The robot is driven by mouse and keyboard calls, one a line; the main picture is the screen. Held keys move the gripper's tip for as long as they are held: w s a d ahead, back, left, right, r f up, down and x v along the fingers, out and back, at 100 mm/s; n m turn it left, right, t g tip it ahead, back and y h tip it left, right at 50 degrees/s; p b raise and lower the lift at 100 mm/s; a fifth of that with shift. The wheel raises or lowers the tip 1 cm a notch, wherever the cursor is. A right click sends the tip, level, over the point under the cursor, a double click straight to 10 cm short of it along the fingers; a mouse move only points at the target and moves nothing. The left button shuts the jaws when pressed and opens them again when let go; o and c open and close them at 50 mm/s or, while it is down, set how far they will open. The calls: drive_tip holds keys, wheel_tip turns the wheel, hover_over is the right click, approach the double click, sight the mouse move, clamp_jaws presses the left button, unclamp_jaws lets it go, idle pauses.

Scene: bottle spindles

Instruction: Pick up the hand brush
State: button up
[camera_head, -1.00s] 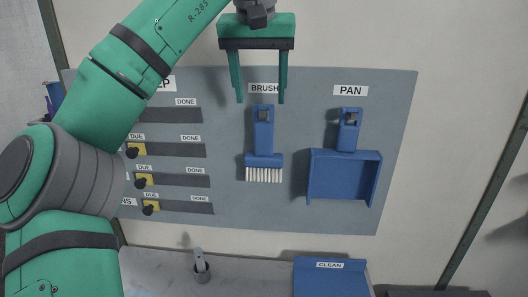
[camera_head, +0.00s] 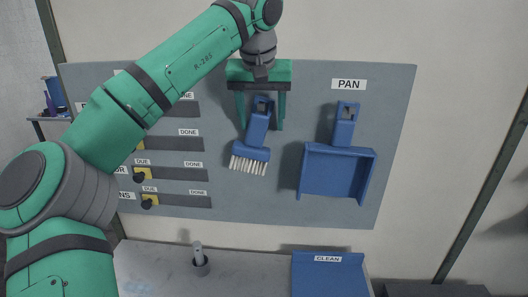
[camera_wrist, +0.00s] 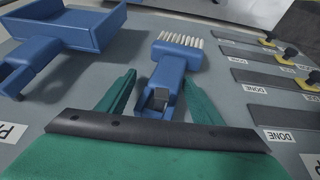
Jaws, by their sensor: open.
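The blue hand brush (camera_head: 257,135) with white bristles hangs on the grey board, its handle up and its bristles down. It is tilted, with the bristle end swung to the left. My green gripper (camera_head: 262,126) is open, with one finger on each side of the brush handle. In the wrist view the brush (camera_wrist: 174,68) lies ahead between the two fingers (camera_wrist: 160,82), and a gap shows on both sides of the handle. The square hole near the handle's end shows a peg in it. The BRUSH label is hidden behind my gripper.
A blue dustpan (camera_head: 338,168) hangs to the right under the PAN label (camera_head: 349,84). Sliders with yellow tags (camera_head: 144,173) line the board's left side.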

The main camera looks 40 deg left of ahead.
drive_tip(key=shift+w+f, duration=0.1)
drive_tip(key=shift+f, duration=0.05)
drive_tip(key=c, duration=1.1)
drive_tip(key=shift+c, duration=0.2)
drive_tip(key=shift+r, duration=0.65)
drive_tip(key=shift+d+r, duration=0.1)
drive_tip(key=shift+r, duration=0.1)
drive_tip(key=s+d, duration=0.4)
drive_tip(key=s, duration=0.3)
drive_tip(key=s+d, duration=0.5)
drive_tip(key=s, duration=0.3)
drive_tip(key=shift+s, duration=0.25)
drive_tip(key=shift+w+d, duration=0.1)
